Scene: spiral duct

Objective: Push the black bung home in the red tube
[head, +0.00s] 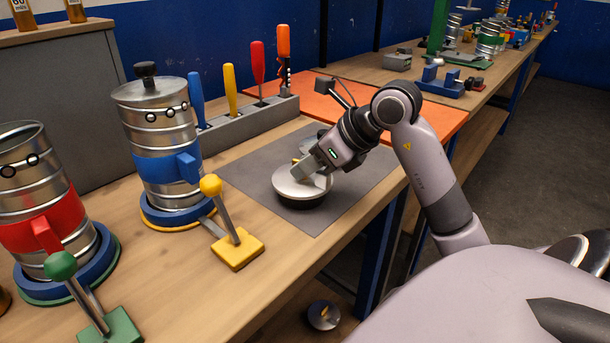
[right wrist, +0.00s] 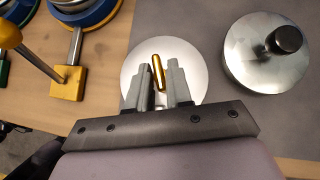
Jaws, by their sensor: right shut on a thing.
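A silver disc with a dark underside (head: 303,190), which I take for the black bung, is at the front of the grey mat. Its brass-coloured handle (right wrist: 158,72) stands between the fingers of my right gripper (right wrist: 158,80), which is shut on it. In the head view my right gripper (head: 318,170) is above the disc and hides part of it. I cannot tell whether the disc touches the mat. The red tube (head: 45,215), ribbed silver metal with a red band, stands upright at the left with its top open. My left gripper is not in view.
A blue-banded tube (head: 165,145) with a black-knobbed lid stands between. Yellow-knobbed (head: 237,249) and green-knobbed (head: 110,328) levers stand in front. A second black-knobbed lid (right wrist: 262,65) lies on the mat (head: 240,170). A tool rack (head: 245,122) is behind. Another disc (head: 323,314) lies below the bench.

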